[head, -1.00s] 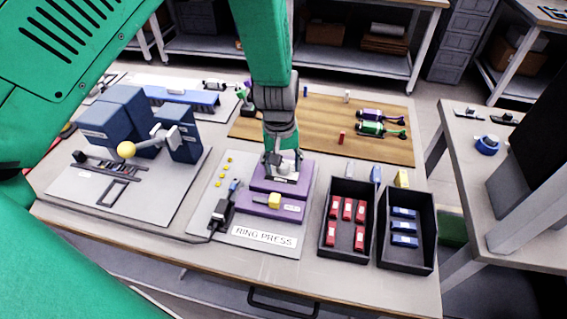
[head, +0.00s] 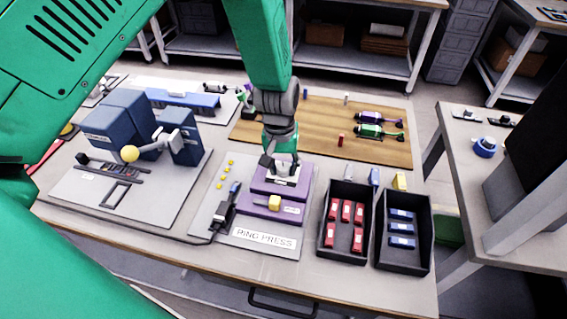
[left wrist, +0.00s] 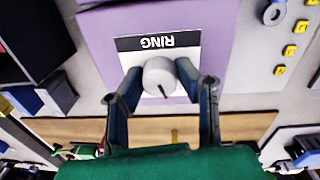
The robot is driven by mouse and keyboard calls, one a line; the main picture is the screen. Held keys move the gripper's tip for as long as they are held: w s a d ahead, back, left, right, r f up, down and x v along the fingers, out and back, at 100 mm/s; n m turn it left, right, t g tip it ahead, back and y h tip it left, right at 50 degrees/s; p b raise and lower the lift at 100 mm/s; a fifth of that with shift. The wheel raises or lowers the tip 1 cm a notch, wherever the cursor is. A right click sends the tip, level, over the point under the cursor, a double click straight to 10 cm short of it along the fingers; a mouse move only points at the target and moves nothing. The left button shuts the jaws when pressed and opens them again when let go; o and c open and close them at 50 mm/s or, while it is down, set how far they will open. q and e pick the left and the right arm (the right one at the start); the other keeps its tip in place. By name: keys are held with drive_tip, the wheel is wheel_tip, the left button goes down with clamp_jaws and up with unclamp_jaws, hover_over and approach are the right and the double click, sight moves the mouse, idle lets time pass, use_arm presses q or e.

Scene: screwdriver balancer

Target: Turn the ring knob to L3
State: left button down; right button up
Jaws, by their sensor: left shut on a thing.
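The ring knob (left wrist: 160,78) is a round light-grey knob with a dark pointer line. It sits by a white label marked RING (left wrist: 150,43), upside down in the left wrist view, on a purple block. My left gripper (left wrist: 160,68) is shut on the knob, one finger on each side. The pointer line points toward the bottom of that view, slightly right. The dial's position marks cannot be read. In the head view my left gripper (head: 284,167) reaches down onto the rear of the purple ring press (head: 258,212) and mostly hides the knob. My right gripper is not in view.
Bins of red (head: 322,250) and blue (head: 429,262) parts stand right. A blue machine with a yellow-ball lever (head: 130,153) stands left. A wooden board (head: 320,140) lies behind.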

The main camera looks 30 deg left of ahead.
sight(282, 164)
use_arm(q)
drive_tip(key=m+p, duration=0.2)
drive_tip(key=m, duration=0.2)
drive_tip(key=shift+w+r+m, duration=0.1)
drive_tip(key=shift+w+m, duration=0.05)
drive_tip(key=shift+m, duration=0.15)
drive_tip(key=shift+m+p, duration=0.65)
drive_tip(key=shift+m, duration=1.65)
drive_tip(key=c, duration=1.2)
unclamp_jaws()
drive_tip(key=shift+r, duration=0.1)
drive_tip(key=r, duration=1.1)
drive_tip(key=shift+w+a+r, duration=0.2)
drive_tip(key=shift+a+r, duration=0.05)
drive_tip(key=shift+a, duration=0.05)
